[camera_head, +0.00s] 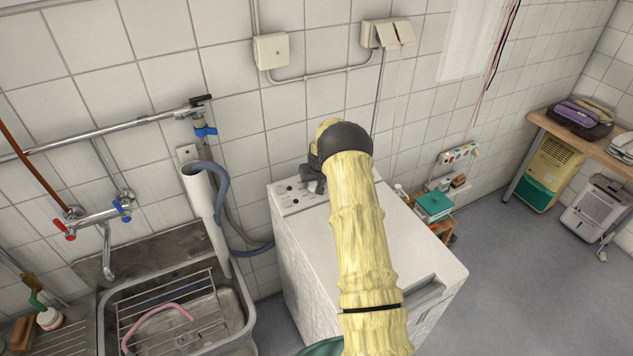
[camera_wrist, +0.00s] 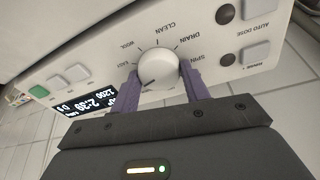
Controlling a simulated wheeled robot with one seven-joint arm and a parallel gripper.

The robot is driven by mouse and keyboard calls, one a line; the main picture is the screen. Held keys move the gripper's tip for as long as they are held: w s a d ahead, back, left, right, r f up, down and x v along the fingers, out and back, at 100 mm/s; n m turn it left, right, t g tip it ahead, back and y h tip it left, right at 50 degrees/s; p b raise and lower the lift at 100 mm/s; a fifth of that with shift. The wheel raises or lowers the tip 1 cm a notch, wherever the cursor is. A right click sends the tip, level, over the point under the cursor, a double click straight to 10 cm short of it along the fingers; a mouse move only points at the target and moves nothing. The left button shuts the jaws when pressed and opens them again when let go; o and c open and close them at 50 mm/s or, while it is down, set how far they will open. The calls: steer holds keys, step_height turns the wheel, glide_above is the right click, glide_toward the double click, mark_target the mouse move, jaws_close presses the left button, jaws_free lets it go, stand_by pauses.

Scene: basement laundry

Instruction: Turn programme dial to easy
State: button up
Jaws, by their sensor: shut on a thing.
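The programme dial (camera_wrist: 158,68) is a round white knob on the white control panel in the wrist view. My gripper (camera_wrist: 160,74) is shut on it, one purple-grey finger on each side. Printed around the dial are EASY at the left, then WOOL, CLEAN, DRAIN and SPIN. A small dark mark shows at the dial's lower left, below the EASY label; its exact setting I cannot tell. In the head view, my gripper (camera_head: 314,178) is at the back panel of the white washing machine (camera_head: 300,250); my arm hides the dial.
The panel has a lit display (camera_wrist: 92,103), a green button (camera_wrist: 38,91) and grey buttons such as the one at AUTO DOSE (camera_wrist: 257,53). In the head view, a metal sink (camera_head: 240,320) stands left of the machine and a grey hose (camera_head: 222,190) runs behind. Open floor lies right.

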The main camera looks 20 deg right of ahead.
steer(key=shift+w+d+r, duration=0.1)
steer(key=shift+w+r, duration=0.05)
steer(key=shift+r, duration=0.1)
stand_by(0.4)
steer(key=o, duration=1)
steer(key=shift+w, duration=0.1)
steer(key=shift+s+d+f, duration=0.15)
steer(key=shift+s+d, duration=0.05)
steer(key=shift+d, duration=0.05)
steer(key=shift+s+a+r, duration=0.1)
steer(key=shift+a+r, duration=0.2)
steer(key=shift+a, duration=0.25)
steer(key=b+v, duration=0.1)
steer(key=v, duration=0.4)
steer(key=d+b+v, duration=0.1)
steer(key=v, duration=0.5)
steer(key=b+v, duration=0.2)
steer(key=v, duration=0.3)
steer(key=shift+s+d+r, duration=0.15)
steer(key=shift+s+r, duration=0.1)
steer(key=shift+r, duration=0.05)
